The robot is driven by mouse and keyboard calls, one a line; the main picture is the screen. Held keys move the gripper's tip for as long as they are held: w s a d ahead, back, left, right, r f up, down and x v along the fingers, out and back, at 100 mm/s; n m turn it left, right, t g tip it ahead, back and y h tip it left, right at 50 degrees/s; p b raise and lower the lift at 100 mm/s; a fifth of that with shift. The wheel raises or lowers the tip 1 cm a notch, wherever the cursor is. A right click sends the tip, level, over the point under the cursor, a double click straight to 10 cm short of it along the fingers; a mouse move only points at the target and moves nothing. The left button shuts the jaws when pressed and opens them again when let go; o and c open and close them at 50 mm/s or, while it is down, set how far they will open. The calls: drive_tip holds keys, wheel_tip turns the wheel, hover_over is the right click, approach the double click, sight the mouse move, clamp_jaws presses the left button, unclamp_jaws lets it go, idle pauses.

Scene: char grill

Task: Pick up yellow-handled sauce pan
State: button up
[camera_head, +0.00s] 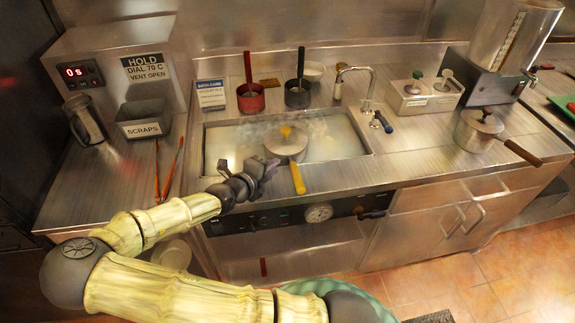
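The yellow-handled sauce pan (287,145) sits at the sunken steaming well in the counter. It has a metal lid with a yellow knob, and its yellow handle (298,178) points toward the front edge. My gripper (267,170) is just left of the handle, over the well's front edge. Its dark fingers look spread apart, with nothing seen between them. It appears apart from the handle, though the exact gap is hard to judge.
A second lidded pan (478,131) with a brown handle stands on the right counter. A faucet (368,88) rises behind the well. Red (250,99) and black (297,95) pots stand at the back. Red-handled tongs (172,172) and a scraps bin (143,124) are at left.

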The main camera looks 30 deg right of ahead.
sight(287, 170)
drive_tip(key=shift+x, duration=1.1)
drive_tip(key=shift+a+r, duration=0.1)
drive_tip(key=x, duration=0.2)
drive_tip(key=s+p+x, duration=0.1)
drive_tip(key=x, duration=0.1)
drive_tip(key=shift+w+d, duration=0.15)
drive_tip(key=shift+d, duration=0.2)
drive_tip(key=shift+w+d+f, duration=0.25)
drive_tip(key=shift+d+f, duration=0.05)
drive_tip(key=shift+f, duration=0.1)
clamp_jaws()
drive_tip(key=shift+r, duration=0.1)
idle(0.4)
